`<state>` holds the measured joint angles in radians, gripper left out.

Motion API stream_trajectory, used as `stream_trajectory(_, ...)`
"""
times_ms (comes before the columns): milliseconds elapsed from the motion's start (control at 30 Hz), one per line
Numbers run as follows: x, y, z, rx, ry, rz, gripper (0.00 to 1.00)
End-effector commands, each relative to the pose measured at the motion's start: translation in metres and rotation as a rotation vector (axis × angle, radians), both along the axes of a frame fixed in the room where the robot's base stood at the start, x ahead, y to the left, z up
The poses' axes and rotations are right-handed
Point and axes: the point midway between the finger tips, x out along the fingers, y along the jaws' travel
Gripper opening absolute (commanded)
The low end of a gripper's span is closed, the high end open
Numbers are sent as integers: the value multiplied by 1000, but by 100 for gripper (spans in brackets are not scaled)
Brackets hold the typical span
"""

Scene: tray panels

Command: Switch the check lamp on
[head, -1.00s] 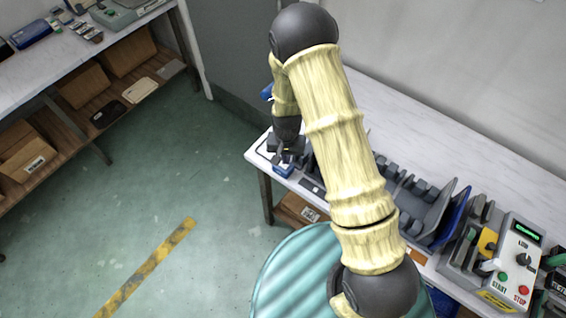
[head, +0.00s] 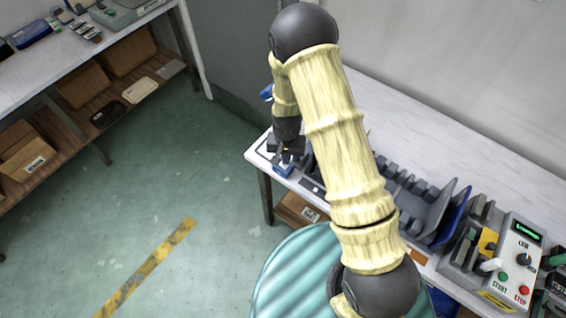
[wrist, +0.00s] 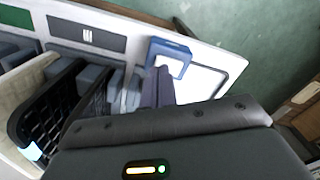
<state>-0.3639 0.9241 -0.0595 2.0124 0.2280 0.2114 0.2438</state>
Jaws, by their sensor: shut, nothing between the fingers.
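My gripper (head: 290,155) is over the near left end of the long white bench. In the wrist view its two fingers (wrist: 158,72) are shut together with nothing between them. A blue block (wrist: 178,52) with a pale top is right at the fingertips; it also shows below my gripper in the head view (head: 283,171). The fingers cover part of it, and I cannot tell whether they touch it. I cannot make out a lamp or the state of any switch there, so I cannot say whether this block is the check lamp.
Dark slotted racks (wrist: 62,98) stand close beside my fingers. A grey control box (head: 520,258) with a green display, a knob and green and red buttons is at the right. A blue tray (head: 455,215) stands left of it. Open floor (head: 215,200) lies left of the bench.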

Motion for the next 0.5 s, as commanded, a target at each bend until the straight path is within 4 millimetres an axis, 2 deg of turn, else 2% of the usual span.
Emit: stream_trajectory(500, 0, 0, -7, 0, 0, 0, 0)
